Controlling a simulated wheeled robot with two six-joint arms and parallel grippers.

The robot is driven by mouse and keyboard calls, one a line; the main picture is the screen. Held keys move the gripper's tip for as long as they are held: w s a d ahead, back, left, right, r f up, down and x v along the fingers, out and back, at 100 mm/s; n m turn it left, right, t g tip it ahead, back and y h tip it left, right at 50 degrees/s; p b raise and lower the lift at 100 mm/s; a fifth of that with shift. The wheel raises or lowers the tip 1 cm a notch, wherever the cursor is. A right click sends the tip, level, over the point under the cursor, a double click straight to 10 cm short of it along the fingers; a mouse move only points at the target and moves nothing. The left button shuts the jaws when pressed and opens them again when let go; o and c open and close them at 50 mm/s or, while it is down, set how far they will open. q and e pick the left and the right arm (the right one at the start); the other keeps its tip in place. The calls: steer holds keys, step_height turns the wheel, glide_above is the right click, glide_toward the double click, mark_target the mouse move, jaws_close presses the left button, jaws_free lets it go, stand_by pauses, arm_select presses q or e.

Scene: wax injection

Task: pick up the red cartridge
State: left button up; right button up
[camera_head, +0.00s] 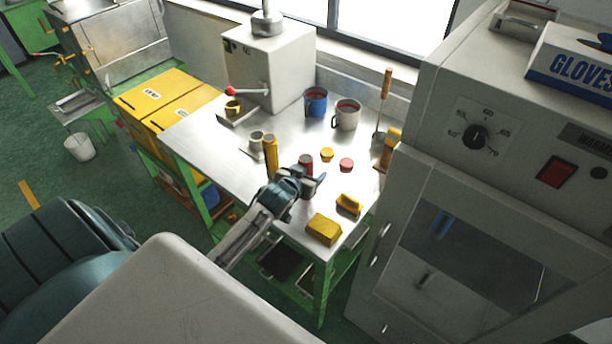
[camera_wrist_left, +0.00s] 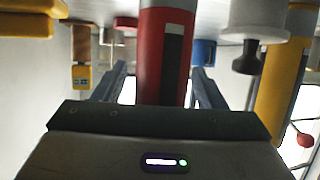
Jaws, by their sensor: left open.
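The red cartridge (camera_head: 306,160) stands on the metal table, its lower part hidden behind my left gripper (camera_head: 308,184) in the head view. In the left wrist view, which appears upside down, the red cartridge (camera_wrist_left: 165,55) with a dark and grey stripe lies between the two fingers of my left gripper (camera_wrist_left: 158,88). The fingers are open, one on each side, with a visible gap to the cartridge. My right gripper is not in view.
A yellow cartridge (camera_head: 271,156) stands close left of the gripper. Red (camera_head: 346,165) and yellow (camera_head: 326,153) round pieces lie to the right. Yellow blocks (camera_head: 323,229) sit near the front edge. A blue mug (camera_head: 315,102) and a pale mug (camera_head: 347,115) stand behind.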

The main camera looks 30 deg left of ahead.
arm_select(q)
steer(key=c, duration=1.2)
steer(key=shift+r, duration=0.1)
